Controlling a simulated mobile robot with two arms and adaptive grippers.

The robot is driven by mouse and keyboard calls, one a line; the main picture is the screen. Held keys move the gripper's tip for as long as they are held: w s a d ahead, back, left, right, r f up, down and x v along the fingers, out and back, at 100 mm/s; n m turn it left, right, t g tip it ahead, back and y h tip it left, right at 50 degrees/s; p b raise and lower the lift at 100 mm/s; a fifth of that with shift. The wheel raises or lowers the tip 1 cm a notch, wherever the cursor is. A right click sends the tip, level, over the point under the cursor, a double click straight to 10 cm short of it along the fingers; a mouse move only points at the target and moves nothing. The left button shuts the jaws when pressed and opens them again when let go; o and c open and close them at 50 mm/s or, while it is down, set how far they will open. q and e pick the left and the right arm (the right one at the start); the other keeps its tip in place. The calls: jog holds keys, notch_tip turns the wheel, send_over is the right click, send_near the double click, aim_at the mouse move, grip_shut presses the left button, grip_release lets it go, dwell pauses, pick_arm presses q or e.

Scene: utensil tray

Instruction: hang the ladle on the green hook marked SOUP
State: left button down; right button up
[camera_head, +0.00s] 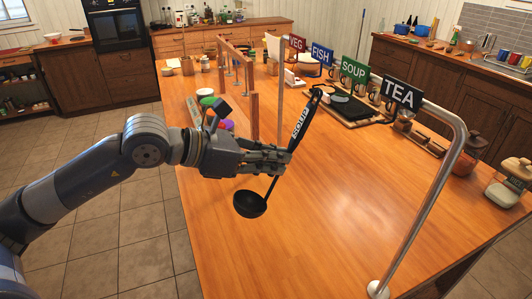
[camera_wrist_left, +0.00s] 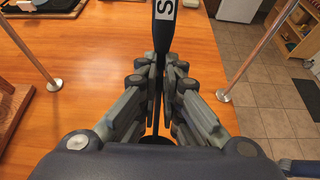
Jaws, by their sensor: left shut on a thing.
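My left gripper (camera_head: 284,160) is shut on the black ladle (camera_head: 250,204) and holds it over the wooden table. The ladle is tilted, its bowl down and its handle up, with a white SOUP label on the handle. In the left wrist view, the handle (camera_wrist_left: 164,40) runs between the fingers (camera_wrist_left: 160,70); the bowl is mostly hidden. The green SOUP sign (camera_head: 354,70) hangs in the sign row, beyond the ladle and to its right. Its hook is too small to make out clearly. My right gripper is not in view.
A red VEG sign (camera_head: 297,44), blue FISH sign (camera_head: 322,54) and dark TEA sign (camera_head: 401,95) flank it. A bent metal post (camera_head: 424,205) stands at right. A dark board (camera_head: 345,107) lies below the signs. Wooden uprights and small bowls (camera_head: 207,100) stand behind. The near table is clear.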

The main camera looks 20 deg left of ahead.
pick_arm(q)
jog(key=r+p+x, duration=0.1)
jog(key=p+x, duration=0.1)
jog(key=x, duration=0.4)
jog(key=shift+w+d, duration=0.3)
jog(key=shift+d, duration=0.05)
dwell(0.4)
jog(key=shift+r, duration=0.1)
dwell(0.5)
